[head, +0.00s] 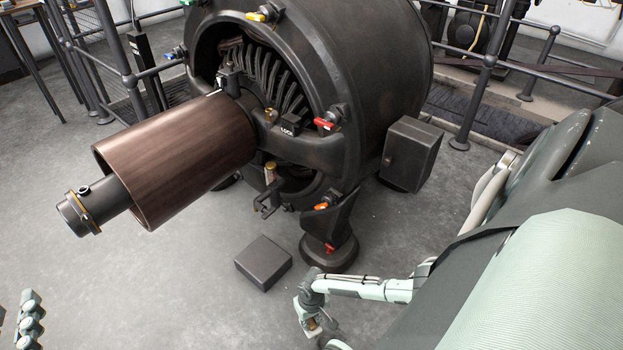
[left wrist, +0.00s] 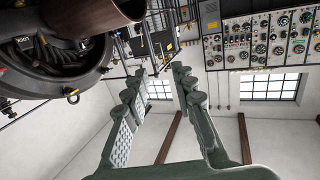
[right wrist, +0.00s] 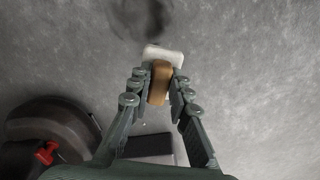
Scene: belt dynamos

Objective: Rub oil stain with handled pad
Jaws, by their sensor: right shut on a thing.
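A handled pad, with a whitish block (right wrist: 164,56) and a tan-brown handle (right wrist: 159,88), shows in the right wrist view. My right gripper (right wrist: 158,80) is shut on the handle, with the block beyond its fingertips. A dark, blurry oil stain (right wrist: 140,16) lies on the grey floor at the top of that view, ahead of the pad. I cannot tell whether pad and floor touch. In the head view I cannot make out the stain. My left gripper (left wrist: 159,73) is open and empty; part of it shows at the head view's lower left (head: 29,318).
A large dark dynamo (head: 375,60) with a brown cylinder (head: 180,170) stands ahead. Its round foot (head: 330,253) and a low dark box (head: 263,263) are near my right arm. Railings (head: 478,85) stand behind. The floor at lower middle is clear.

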